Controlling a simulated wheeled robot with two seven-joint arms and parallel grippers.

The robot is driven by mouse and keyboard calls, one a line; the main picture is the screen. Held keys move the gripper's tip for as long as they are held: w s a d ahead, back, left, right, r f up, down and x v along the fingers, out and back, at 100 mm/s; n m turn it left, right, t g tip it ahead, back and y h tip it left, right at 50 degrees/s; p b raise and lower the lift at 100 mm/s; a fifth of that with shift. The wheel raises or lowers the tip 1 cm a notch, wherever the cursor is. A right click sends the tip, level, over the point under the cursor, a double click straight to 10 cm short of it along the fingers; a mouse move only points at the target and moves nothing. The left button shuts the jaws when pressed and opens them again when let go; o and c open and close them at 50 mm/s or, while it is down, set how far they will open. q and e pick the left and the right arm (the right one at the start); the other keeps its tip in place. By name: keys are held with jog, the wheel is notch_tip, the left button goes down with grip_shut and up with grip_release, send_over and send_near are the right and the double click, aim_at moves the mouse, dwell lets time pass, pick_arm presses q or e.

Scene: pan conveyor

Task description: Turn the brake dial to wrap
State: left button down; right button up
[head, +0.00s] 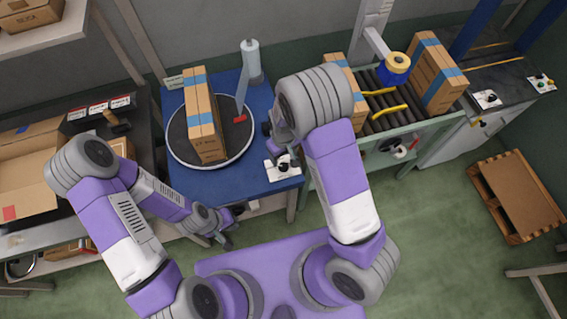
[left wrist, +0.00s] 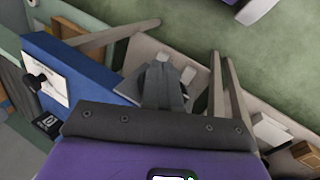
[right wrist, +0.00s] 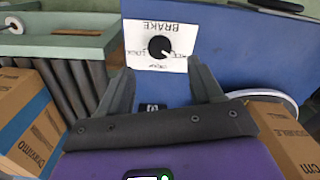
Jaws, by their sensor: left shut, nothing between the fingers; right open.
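The brake dial (right wrist: 159,47) is a black knob on a white plate printed BRAKE, which appears upside down in the right wrist view. A pale mark on the knob seems to point to the lower right there; the small words around it are hard to read. In the head view the dial (head: 283,167) sits at the blue table's front right corner. My right gripper (head: 277,148) is open above the plate; in its wrist view the knob shows between and beyond the fingertips (right wrist: 162,78), with no visible contact. My left gripper (head: 228,243) is shut and empty, low before the table.
A roller conveyor (head: 385,117) with more cartons is at the right. A dark bench (head: 142,120) with an open box is at the left. A pallet (head: 515,195) lies on the floor.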

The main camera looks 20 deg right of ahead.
aim_at(284, 166)
notch_tip(284, 166, down, 7)
jog(key=shift+f+b, duration=0.1)
jog(key=shift+b, duration=0.35)
jog(key=shift+c, duration=0.4)
jog(key=c, duration=1)
